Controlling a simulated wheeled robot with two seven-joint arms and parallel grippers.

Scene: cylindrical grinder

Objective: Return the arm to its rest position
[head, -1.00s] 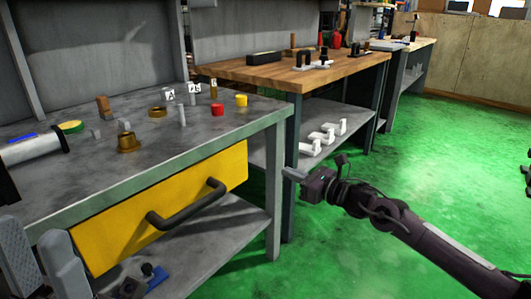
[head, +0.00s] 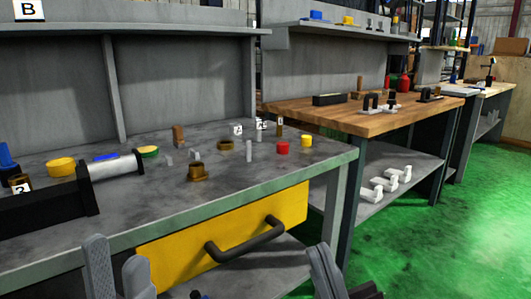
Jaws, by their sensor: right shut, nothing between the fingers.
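My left gripper (head: 116,250) is at the bottom left of the head view, in front of the grey workbench. Its two grey fingers point up with a gap between them, and I see nothing in the gap. My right gripper (head: 322,255) is at the bottom edge, right of the yellow drawer front. Its dark fingers are together and empty. Most of my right arm is below the picture.
The grey workbench (head: 130,210) carries a brass part (head: 197,172), a red cylinder (head: 282,148) and a yellow cylinder (head: 306,141). Its yellow drawer (head: 175,252) has a dark handle (head: 245,242). A wooden-topped bench (head: 330,118) stands behind. Green floor at right is clear.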

